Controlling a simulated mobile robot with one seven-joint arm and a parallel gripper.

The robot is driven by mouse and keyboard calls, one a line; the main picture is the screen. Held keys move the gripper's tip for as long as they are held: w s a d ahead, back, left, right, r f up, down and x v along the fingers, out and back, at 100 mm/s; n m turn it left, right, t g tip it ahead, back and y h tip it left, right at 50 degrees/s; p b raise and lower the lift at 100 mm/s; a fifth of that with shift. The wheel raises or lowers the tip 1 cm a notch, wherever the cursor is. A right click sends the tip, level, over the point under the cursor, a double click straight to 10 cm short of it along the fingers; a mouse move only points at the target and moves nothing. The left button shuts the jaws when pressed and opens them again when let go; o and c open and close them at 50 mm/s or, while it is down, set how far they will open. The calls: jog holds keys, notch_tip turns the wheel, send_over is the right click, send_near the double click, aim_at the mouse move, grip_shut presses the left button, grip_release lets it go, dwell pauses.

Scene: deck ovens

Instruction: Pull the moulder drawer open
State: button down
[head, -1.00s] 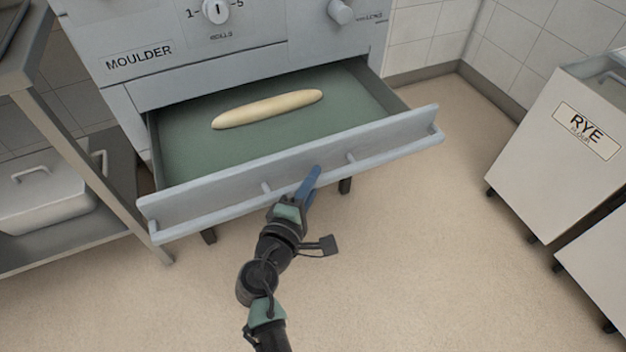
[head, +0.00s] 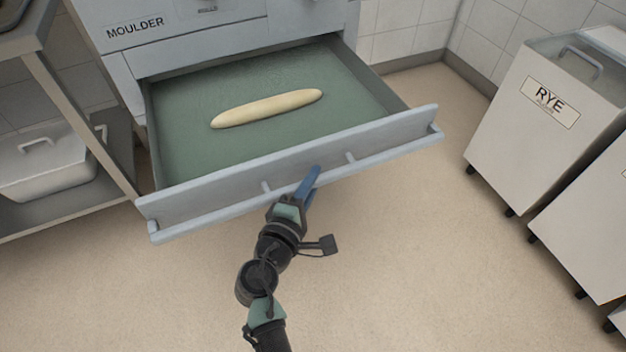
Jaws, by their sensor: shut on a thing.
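The moulder (head: 215,38) is a grey machine at the top of the head view, with a "MOULDER" label on its left. Its drawer (head: 180,150) is pulled well out, showing a green floor. A long pale dough piece (head: 267,108) lies inside it. A bar handle (head: 225,213) runs along the drawer's front, held on short posts. My gripper (head: 309,181), with blue fingers, is shut on the handle near its middle. The fingers hide a small part of the bar.
A steel shelf unit (head: 75,125) stands close on the left, with a lidded white container (head: 45,172) on its lower shelf. A white "RYE" bin (head: 535,135) on castors stands to the right, beside another bin (head: 595,235). The beige floor (head: 420,280) in front is clear.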

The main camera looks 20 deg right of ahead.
jog(key=c, duration=0.8)
grip_release()
jog(key=shift+c, duration=0.2)
jog(key=p+v, duration=0.2)
jog(key=v, duration=1.1)
jog(key=shift+p, duration=0.3)
jog(key=w+a+r+m+t+y, duration=0.1)
jog(key=w+r+m+t+y, duration=0.15)
jog(key=r, duration=0.75)
jog(key=w+a+r+m+t+y, duration=0.15)
jog(key=w+r+m, duration=0.25)
jog(key=r, duration=0.7)
jog(key=w+a+r+m+t+y, duration=0.1)
jog(key=w+r+m+t, duration=0.2)
jog(key=r, duration=0.7)
jog(key=s+a+r+m+t+y, duration=0.1)
jog(key=s+r+t+y, duration=0.15)
jog(key=s+r, duration=0.45)
jog(key=s+a+r+t+y+p, duration=0.15)
jog(key=r+t, duration=0.25)
jog(key=r, duration=0.7)
jog(key=s+a+r+m+t+y+b, duration=0.1)
jog(key=s+r+t+y, duration=0.15)
jog(key=s+r, duration=0.5)
jog(key=w+r+p, duration=0.3)
jog(key=r+p, duration=2.6)
